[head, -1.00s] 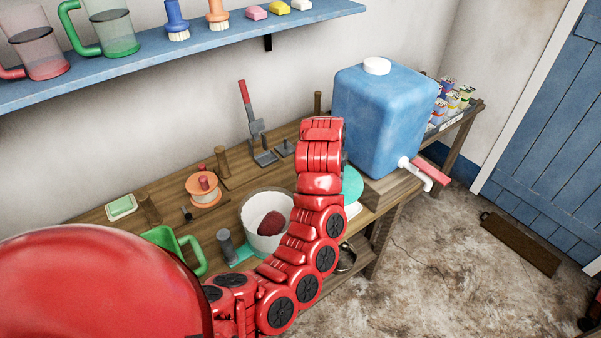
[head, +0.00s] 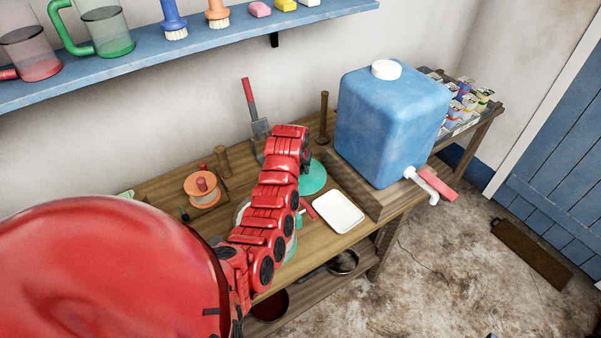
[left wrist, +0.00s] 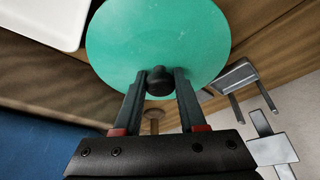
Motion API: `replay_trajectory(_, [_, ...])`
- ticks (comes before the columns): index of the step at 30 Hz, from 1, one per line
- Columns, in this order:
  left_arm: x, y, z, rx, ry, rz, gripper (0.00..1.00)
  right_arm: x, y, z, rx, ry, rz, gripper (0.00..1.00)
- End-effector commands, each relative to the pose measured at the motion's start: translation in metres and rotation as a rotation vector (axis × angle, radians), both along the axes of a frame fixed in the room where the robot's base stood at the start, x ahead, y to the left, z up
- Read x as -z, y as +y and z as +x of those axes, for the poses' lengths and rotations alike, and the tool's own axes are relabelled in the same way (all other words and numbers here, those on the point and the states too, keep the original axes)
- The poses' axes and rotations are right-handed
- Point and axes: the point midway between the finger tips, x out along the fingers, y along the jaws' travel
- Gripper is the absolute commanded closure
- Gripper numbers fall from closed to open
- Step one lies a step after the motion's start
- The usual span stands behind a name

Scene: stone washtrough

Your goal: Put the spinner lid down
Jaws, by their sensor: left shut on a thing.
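The spinner lid is a round teal disc (head: 314,179) with a dark knob. In the head view it shows partly behind my left arm, over the bench between the arm and the white tray. In the left wrist view the lid (left wrist: 157,32) faces the camera, and my left gripper (left wrist: 160,76) is shut on its knob, one finger on each side. The fingers are hidden in the head view. I cannot tell whether the lid touches the bench. My right gripper is not in view.
A white tray (head: 339,212) lies just right of the lid, with a blue water tank (head: 392,125) behind it. A white bowl (head: 241,212) is mostly hidden by my arm. A spool (head: 203,190) and a red-handled tool (head: 249,98) stand toward the wall.

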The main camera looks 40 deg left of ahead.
Motion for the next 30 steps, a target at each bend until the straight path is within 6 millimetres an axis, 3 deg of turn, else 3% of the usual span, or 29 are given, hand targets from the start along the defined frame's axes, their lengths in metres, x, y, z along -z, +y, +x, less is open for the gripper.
replay_trajectory(9, [0.032, 0.000, 0.000, 0.000, -0.001, 0.000, 1.00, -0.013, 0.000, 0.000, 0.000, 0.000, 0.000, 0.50])
replay_trajectory(19, [0.037, 0.000, 0.000, 0.001, -0.002, 0.001, 1.00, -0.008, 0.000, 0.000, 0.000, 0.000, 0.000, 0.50])
replay_trajectory(20, [0.037, 0.000, 0.000, 0.001, -0.002, 0.001, 0.58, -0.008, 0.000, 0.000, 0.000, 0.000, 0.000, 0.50])
replay_trajectory(21, [0.036, 0.000, 0.000, 0.000, -0.002, 0.001, 0.51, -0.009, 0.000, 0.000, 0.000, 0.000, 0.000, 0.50])
replay_trajectory(25, [0.036, 0.000, 0.000, 0.001, -0.001, 0.001, 0.30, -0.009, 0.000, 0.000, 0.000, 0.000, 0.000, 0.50])
replay_trajectory(30, [0.036, 0.000, 0.000, 0.001, -0.001, 0.001, 0.30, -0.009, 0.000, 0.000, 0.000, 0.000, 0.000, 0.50])
